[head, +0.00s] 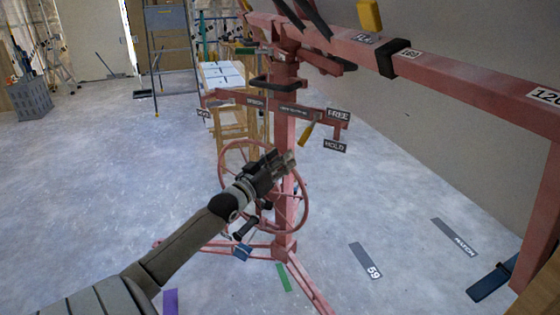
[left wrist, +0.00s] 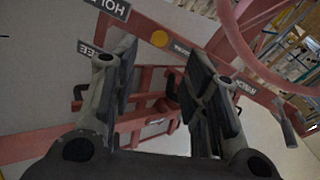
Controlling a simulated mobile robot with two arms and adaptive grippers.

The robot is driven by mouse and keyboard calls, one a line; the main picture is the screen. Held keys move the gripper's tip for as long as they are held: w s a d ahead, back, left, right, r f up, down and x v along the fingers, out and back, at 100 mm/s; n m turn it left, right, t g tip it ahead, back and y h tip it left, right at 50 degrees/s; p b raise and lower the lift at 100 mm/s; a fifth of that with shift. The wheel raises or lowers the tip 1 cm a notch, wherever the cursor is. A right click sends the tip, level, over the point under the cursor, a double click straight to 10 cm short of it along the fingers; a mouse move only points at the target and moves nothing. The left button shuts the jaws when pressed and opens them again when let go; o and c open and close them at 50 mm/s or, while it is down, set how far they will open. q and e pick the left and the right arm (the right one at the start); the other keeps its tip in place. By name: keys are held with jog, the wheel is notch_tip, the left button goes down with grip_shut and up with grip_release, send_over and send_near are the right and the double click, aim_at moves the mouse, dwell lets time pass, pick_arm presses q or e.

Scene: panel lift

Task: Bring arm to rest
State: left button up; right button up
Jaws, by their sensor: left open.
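My left gripper (head: 283,160) is in front of the red panel lift's post (head: 284,130), beside the upper right of its wheel (head: 222,172). In the left wrist view its two fingers (left wrist: 165,85) stand apart with nothing between them but the lift's red bars further off. A yellow-handled lever (head: 307,132) is just above the gripper, near the FREE (head: 339,115) and HOLD (head: 335,146) labels. I cannot tell whether the gripper touches the lift. My right gripper is not in view.
The lift's long red beam (head: 455,90) runs across the upper right. Its legs (head: 305,290) spread over the floor. A wooden stand (head: 232,115) is behind the lift. A grey crate (head: 30,100) is at the far left. The floor at left is mostly clear.

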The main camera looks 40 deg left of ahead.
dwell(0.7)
pick_arm(q)
jog(key=s+f+g+y, duration=0.1)
jog(key=s+f+g, duration=0.1)
jog(key=f, duration=1)
jog(key=s+f+g, duration=0.2)
jog(key=f+g, duration=0.1)
jog(key=f, duration=0.8)
jog(key=s+d+f+m+g+p, duration=0.1)
jog(key=s+d+f+g, duration=0.1)
jog(key=s+f, duration=0.35)
jog(key=s+d+f+g+h, duration=0.1)
jog(key=s+d+f, duration=0.2)
jog(key=f, duration=0.6)
jog(key=s+d+f+m+g+p, duration=0.1)
jog(key=s+d+f+g, duration=0.1)
jog(key=s+f, duration=0.35)
jog(key=s+d+f+m+g, duration=0.1)
jog(key=s+d+f+g, duration=0.1)
jog(key=s+d+f, duration=0.5)
jog(key=s+d+f+m+g+h, duration=0.1)
jog(key=s+d+f, duration=0.6)
jog(key=s, duration=0.7)
jog(key=s+d+f+m+g+h, duration=0.1)
jog(key=s+d+f+m+g, duration=0.1)
jog(key=s+d+f+g, duration=0.3)
jog(key=s+d+f+p, duration=0.1)
jog(key=s+d, duration=0.3)
jog(key=s, duration=0.2)
jog(key=shift+f+m, duration=0.4)
